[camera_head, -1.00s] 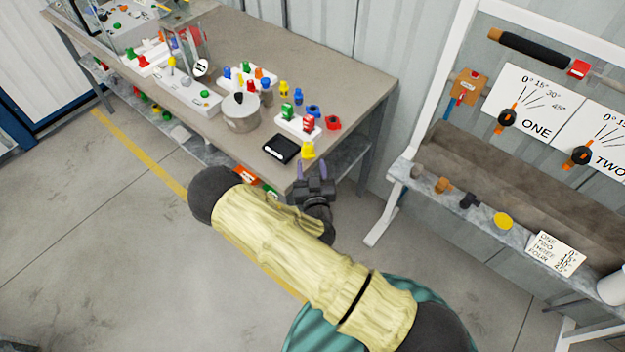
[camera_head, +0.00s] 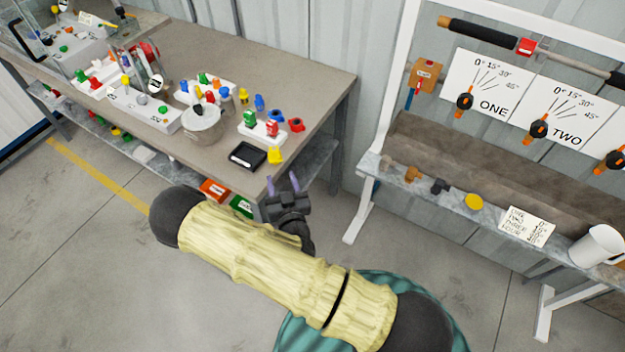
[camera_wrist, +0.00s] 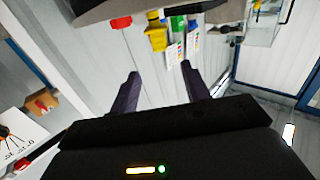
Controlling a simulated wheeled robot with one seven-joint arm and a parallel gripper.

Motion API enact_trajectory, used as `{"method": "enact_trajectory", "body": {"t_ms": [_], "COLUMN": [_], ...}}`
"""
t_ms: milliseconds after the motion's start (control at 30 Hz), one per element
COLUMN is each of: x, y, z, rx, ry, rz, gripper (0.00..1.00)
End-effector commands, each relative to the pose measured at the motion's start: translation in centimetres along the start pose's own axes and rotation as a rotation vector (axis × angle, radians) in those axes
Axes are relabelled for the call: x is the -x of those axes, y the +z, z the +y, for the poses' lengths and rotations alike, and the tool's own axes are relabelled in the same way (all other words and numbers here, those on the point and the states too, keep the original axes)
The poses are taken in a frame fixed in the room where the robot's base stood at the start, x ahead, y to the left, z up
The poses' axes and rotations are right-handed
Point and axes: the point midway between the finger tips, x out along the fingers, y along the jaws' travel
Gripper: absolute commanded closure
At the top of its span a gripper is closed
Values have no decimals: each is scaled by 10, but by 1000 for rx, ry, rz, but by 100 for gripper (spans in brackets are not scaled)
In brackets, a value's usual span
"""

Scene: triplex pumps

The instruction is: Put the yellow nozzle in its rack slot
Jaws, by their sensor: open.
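A yellow nozzle (camera_head: 275,155) stands at the near right corner of the workbench (camera_head: 312,113). A yellow piece (camera_wrist: 156,38) also shows at the top of the wrist view, beyond the fingers. A small white rack (camera_head: 261,134) with a green and a red piece stands behind the corner nozzle. Another white rack (camera_head: 190,98) with several coloured pieces stands further left, with a yellow piece (camera_head: 244,97) near it. My gripper (camera_head: 281,182) is open and empty, just off the bench corner and apart from the nozzle. Its two fingers also show in the wrist view (camera_wrist: 162,88). I cannot make out an empty yellow slot.
A black tray (camera_head: 248,156) and a metal pot (camera_head: 202,124) sit on the bench. At right is a white-framed stand with dial cards (camera_head: 487,83), a ledge and a white jug (camera_head: 597,245). Open floor lies between.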

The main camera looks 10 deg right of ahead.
Motion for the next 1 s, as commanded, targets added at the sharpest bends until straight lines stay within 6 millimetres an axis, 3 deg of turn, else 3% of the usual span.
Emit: {"method": "enact_trajectory", "body": {"t_ms": [267,533,767,1000], "x": [-11,-11,8,42], "y": [-2,-6,-29,-71], "z": [28,70,88,101], "rx": [-61,-186,-266,-289], "ry": [144,338,365,299], "rz": [-133,-466,-734,-967], "gripper": [53,53,53,53]}}
